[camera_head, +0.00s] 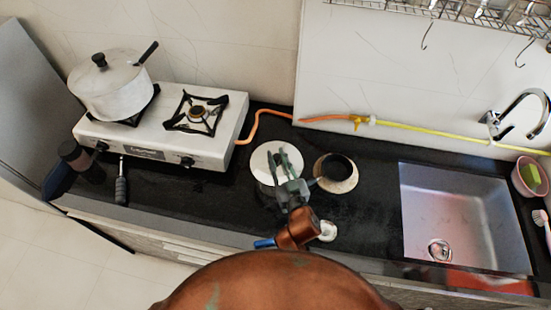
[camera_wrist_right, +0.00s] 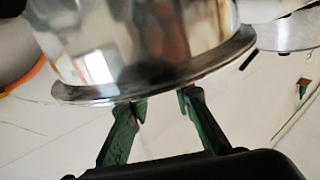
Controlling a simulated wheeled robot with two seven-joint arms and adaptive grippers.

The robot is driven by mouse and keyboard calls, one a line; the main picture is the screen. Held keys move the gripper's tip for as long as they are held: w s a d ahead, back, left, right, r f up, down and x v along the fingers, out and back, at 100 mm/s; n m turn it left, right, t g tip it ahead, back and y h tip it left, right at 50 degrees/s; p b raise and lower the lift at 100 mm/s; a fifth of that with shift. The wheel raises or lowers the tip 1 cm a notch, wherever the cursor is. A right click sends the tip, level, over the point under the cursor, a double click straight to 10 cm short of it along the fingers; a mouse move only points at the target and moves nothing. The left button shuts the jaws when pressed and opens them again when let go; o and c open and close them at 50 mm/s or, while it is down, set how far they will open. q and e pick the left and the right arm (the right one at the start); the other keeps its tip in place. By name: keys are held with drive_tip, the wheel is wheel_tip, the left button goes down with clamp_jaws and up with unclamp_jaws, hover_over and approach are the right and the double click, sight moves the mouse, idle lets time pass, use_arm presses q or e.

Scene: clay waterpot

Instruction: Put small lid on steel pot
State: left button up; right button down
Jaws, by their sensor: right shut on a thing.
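The steel pot shows in the right wrist view as a shiny cylinder (camera_wrist_right: 150,45), picture upside down, with the small lid (camera_wrist_right: 95,98) as a flared edge along its mouth. In the head view the pale round lid (camera_head: 261,163) sits at mid-counter, partly covered by my right gripper (camera_head: 284,160). The right fingers, also in the wrist view (camera_wrist_right: 165,97), point at the lid's top with a gap between them and are shut on it. The gripped part is hidden. I cannot tell whether the lid rests fully on the rim. My left gripper is not in view.
A white lidded pot (camera_head: 116,92) is on the left burner of the stove (camera_head: 225,125). The sink (camera_head: 460,215) lies right. An orange hose (camera_head: 262,117) runs behind.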

drive_tip(key=shift+f, duration=0.35)
drive_tip(key=c, duration=1.6)
unclamp_jaws()
drive_tip(key=shift+r, duration=0.1)
drive_tip(key=shift+s+d, duration=0.1)
drive_tip(key=shift+s, duration=0.1)
drive_tip(key=shift+v, duration=5.8)
drive_tip(key=shift+r, duration=0.15)
